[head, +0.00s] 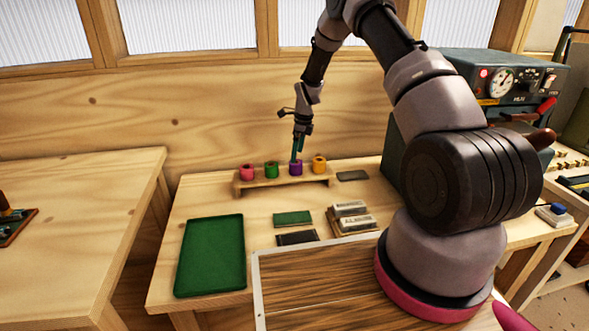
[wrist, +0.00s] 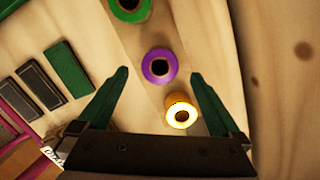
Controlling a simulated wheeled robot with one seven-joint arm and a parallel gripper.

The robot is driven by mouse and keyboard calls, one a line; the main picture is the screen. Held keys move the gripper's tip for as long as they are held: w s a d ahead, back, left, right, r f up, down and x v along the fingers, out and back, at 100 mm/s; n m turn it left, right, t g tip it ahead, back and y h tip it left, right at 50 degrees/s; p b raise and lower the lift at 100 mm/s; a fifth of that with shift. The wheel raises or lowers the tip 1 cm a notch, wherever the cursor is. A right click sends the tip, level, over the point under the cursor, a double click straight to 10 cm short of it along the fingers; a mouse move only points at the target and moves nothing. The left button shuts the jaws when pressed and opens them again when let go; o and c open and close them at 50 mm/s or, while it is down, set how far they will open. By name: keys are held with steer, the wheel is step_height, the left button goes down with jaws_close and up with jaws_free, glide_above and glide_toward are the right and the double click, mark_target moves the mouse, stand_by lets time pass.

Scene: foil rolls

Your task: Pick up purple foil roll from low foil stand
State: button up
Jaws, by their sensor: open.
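The purple foil roll (head: 296,168) stands upright on the low foil stand (head: 284,183), between the green roll and the yellow roll. In the wrist view the purple roll (wrist: 159,66) shows from above with its dark centre hole. My gripper (head: 297,158) is just above the purple roll in the head view and points down. In the wrist view my gripper (wrist: 160,78) is open and empty, with the purple roll in the gap between its green fingertips. The wooden stand (wrist: 145,95) passes under the fingers.
A pink roll (head: 247,172), a green roll (head: 271,169) and a yellow roll (head: 319,164) share the stand. The yellow roll (wrist: 180,110) lies close to the right finger. A green tray (head: 211,255) and small blocks (head: 352,216) lie in front. A wooden wall stands behind.

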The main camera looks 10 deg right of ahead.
mark_target(296, 167)
steer(key=f, duration=0.5)
steer(key=shift+w+a+f, duration=0.2)
steer(key=shift+a+f, duration=0.1)
steer(key=shift+f, duration=0.05)
steer(key=shift+c, duration=0.3)
steer(key=c, duration=1.5)
